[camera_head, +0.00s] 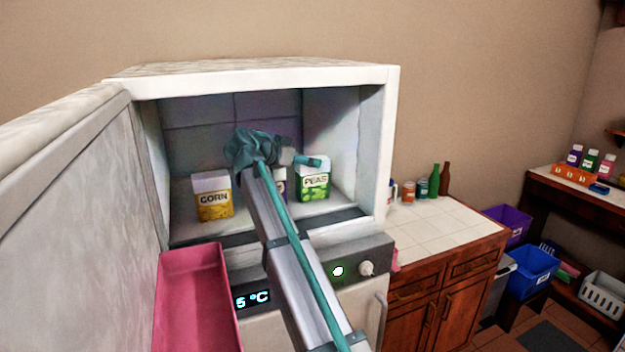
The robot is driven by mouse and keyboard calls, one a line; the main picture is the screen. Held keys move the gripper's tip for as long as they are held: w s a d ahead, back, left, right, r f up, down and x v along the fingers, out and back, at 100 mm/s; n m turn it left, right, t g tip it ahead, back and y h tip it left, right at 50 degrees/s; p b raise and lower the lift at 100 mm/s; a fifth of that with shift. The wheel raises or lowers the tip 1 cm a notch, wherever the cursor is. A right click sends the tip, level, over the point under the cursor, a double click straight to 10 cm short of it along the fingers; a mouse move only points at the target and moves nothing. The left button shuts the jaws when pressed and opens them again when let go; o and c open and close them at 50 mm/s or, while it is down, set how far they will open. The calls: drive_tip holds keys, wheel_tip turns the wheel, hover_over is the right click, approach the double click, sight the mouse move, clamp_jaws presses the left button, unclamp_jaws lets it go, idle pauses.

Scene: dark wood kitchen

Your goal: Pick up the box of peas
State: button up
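The box of peas (314,185) is a white and green carton. It stands upright on the floor of the open white cabinet, at the right. My arm reaches into the cabinet from the front. My gripper (313,162) is teal and shows at the top of the peas box, in front of or over its upper edge. I cannot tell whether it touches the box or whether its fingers are apart. A box of corn (213,198), white and yellow, stands at the left. Another carton (280,183) is mostly hidden behind my arm.
The cabinet's side wall (370,150) is close to the right of the peas. The open door (75,210) stands at the left. A pink bin (193,300) is at the front left. A tiled counter (445,222) with bottles and jars lies to the right.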

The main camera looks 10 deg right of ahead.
drive_tip(key=shift+x, duration=1.2)
clamp_jaws()
